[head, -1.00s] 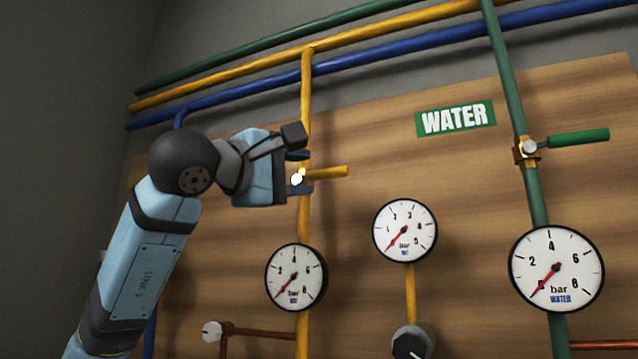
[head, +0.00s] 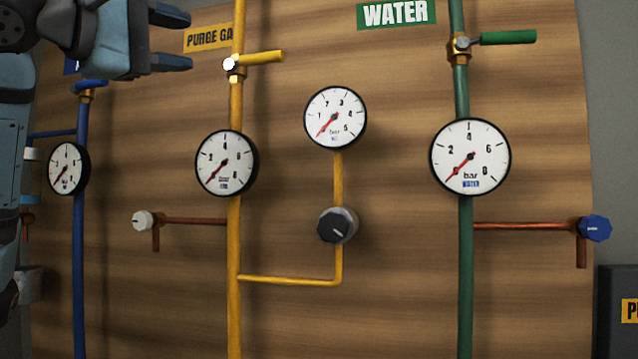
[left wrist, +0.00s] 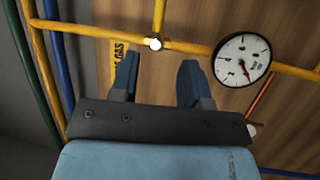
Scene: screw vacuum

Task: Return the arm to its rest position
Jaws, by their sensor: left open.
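My left gripper (head: 172,40) is at the top left of the head view, its two fingers apart and pointing right, with nothing between them. In the left wrist view the same gripper (left wrist: 158,75) shows two spread blue-grey fingers in front of the panel. The yellow valve handle (head: 262,57) on the yellow pipe (head: 236,120) lies sideways, to the right of the fingertips and apart from them in the head view. My left arm runs along the left edge of the head view. My right gripper is not in view.
Dial gauges hang on the wooden panel (head: 400,260), among them the WATER gauge (head: 469,156). A green handle (head: 508,38) lies sideways on the green pipe. A dark knob (head: 338,226), a white knob (head: 142,221) and a blue knob (head: 595,228) stick out.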

